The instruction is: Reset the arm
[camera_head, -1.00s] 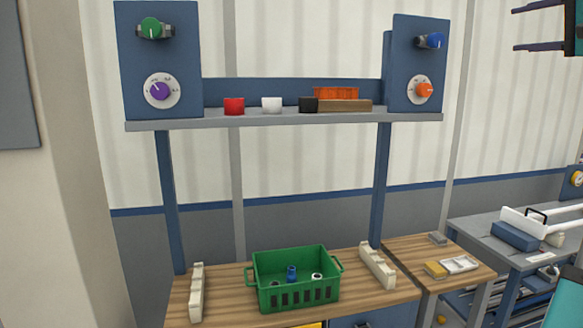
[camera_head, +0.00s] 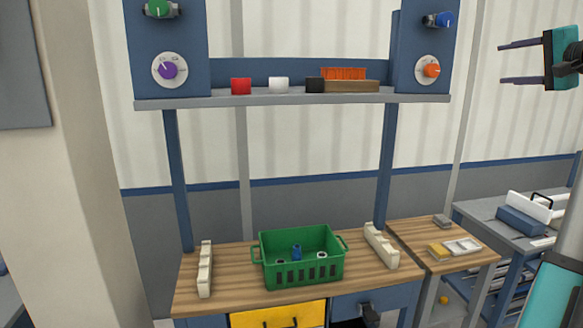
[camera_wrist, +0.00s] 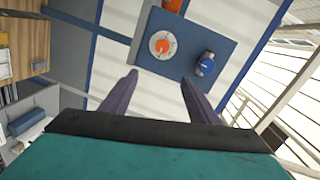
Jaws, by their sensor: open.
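My gripper (camera_head: 522,63) is at the upper right of the head view, teal with two dark fingers pointing left. The fingers are apart and nothing is between them. In the wrist view my gripper (camera_wrist: 158,88) also shows open and empty, with the blue panel that carries the orange dial (camera_wrist: 162,45) and the blue knob (camera_wrist: 205,65) beyond the fingertips. Part of my teal arm (camera_head: 553,295) shows at the lower right of the head view.
A wooden workbench (camera_head: 215,292) holds a green crate (camera_head: 303,272) with pipe pieces, between two cream racks (camera_head: 205,268) (camera_head: 381,246). A side table (camera_head: 425,264) stands right.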

